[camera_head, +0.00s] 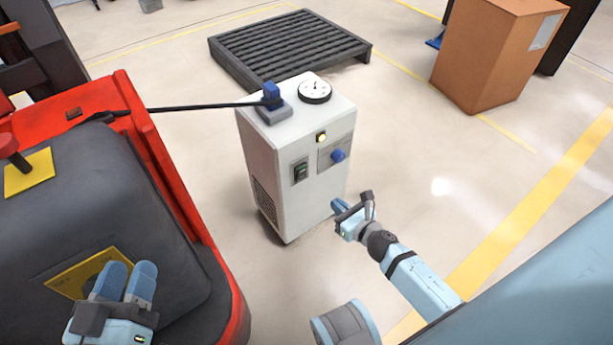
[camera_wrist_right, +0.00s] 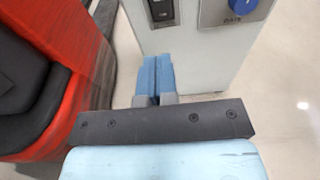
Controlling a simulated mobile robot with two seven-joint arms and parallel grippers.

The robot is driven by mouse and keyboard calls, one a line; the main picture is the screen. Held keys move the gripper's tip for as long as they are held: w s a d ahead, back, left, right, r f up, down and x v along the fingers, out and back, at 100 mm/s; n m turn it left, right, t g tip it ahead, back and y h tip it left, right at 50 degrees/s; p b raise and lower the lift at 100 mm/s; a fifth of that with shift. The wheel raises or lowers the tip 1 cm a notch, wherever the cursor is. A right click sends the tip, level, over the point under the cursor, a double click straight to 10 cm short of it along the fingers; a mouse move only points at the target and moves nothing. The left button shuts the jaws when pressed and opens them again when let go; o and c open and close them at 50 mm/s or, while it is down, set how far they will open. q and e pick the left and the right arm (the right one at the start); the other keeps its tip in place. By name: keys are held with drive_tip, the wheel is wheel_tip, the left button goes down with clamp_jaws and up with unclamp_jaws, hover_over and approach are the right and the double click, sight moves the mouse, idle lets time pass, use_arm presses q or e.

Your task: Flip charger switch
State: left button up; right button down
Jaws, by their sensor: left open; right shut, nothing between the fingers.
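The charger (camera_head: 290,160) is a white box standing on the floor in the middle of the head view. Its dark rocker switch (camera_head: 300,171) is on the front face; it also shows at the top of the right wrist view (camera_wrist_right: 161,10). A blue knob (camera_head: 338,156) sits to the right of the switch, below a lit yellow lamp (camera_head: 321,137). My right gripper (camera_head: 338,205) is shut and empty, in front of the charger and below the switch, apparently apart from it. My left gripper (camera_head: 129,272) is open and empty over the red vehicle.
A red and dark grey vehicle (camera_head: 120,180) fills the left side. A black cable (camera_head: 200,106) runs from it to the blue plug (camera_head: 271,92) on the charger. A dark pallet (camera_head: 290,45) and cardboard box (camera_head: 490,55) stand behind. The floor right of the charger is clear.

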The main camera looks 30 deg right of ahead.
sight(302, 171)
drive_tip(key=x, duration=0.4)
drive_tip(key=b+x, duration=0.1)
drive_tip(key=x, duration=0.3)
drive_tip(key=b+x, duration=0.1)
drive_tip(key=x, duration=0.3)
drive_tip(key=shift+w+r, duration=0.25)
drive_tip(key=shift+r, duration=0.05)
drive_tip(key=shift+w+a+r, duration=0.15)
drive_tip(key=shift+w, duration=0.6)
use_arm(q)
wheel_tip(302, 171, down, 4)
drive_tip(key=shift+d+r+m+g, duration=0.1)
drive_tip(key=shift+m+g, duration=0.2)
drive_tip(key=shift+g, duration=0.6)
drive_tip(key=shift+r, duration=0.15)
use_arm(e)
drive_tip(key=p, duration=0.1)
drive_tip(key=r+p, duration=0.1)
drive_tip(key=p, duration=0.1)
drive_tip(key=shift+w+a+r+g, duration=0.1)
drive_tip(key=shift+w+a+g, duration=0.05)
drive_tip(key=shift+w+g, duration=0.15)
use_arm(q)
wheel_tip(302, 171, up, 4)
drive_tip(key=shift+f+t+b, duration=0.1)
drive_tip(key=shift+t+b, duration=0.3)
drive_tip(key=shift+t, duration=0.6)
use_arm(e)
drive_tip(key=shift+f, duration=0.5)
